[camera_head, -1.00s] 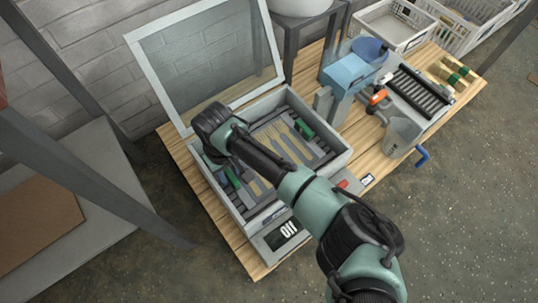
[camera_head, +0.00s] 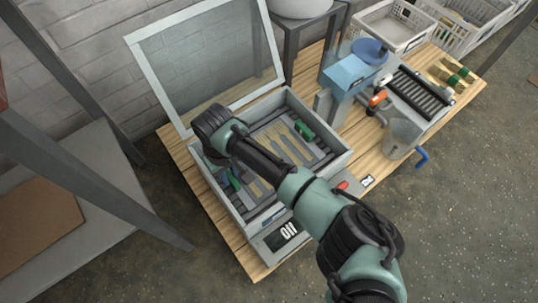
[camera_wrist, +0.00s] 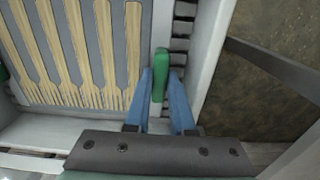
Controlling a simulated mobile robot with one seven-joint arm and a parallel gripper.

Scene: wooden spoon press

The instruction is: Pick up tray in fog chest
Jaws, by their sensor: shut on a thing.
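The fog chest (camera_head: 342,163) stands on the wooden table with its framed glass lid raised at the back. Inside it lies the grey tray (camera_head: 318,146), which holds several wooden forks. The tray has a green handle at its right end (camera_head: 304,129) and another at its left end (camera_head: 233,177). In the wrist view the tray (camera_wrist: 50,72) shows with the forks in a row. My gripper (camera_wrist: 160,78) has its blue fingers on either side of a green handle (camera_wrist: 160,62) and is shut on it. In the head view my arm hides the fingers and part of the tray.
A blue press (camera_head: 347,75) and a grey roller unit (camera_head: 415,92) stand right of the chest. White crates (camera_head: 392,25) are at the back right. The raised lid (camera_head: 150,62) stands close behind my wrist. Chest walls surround the tray.

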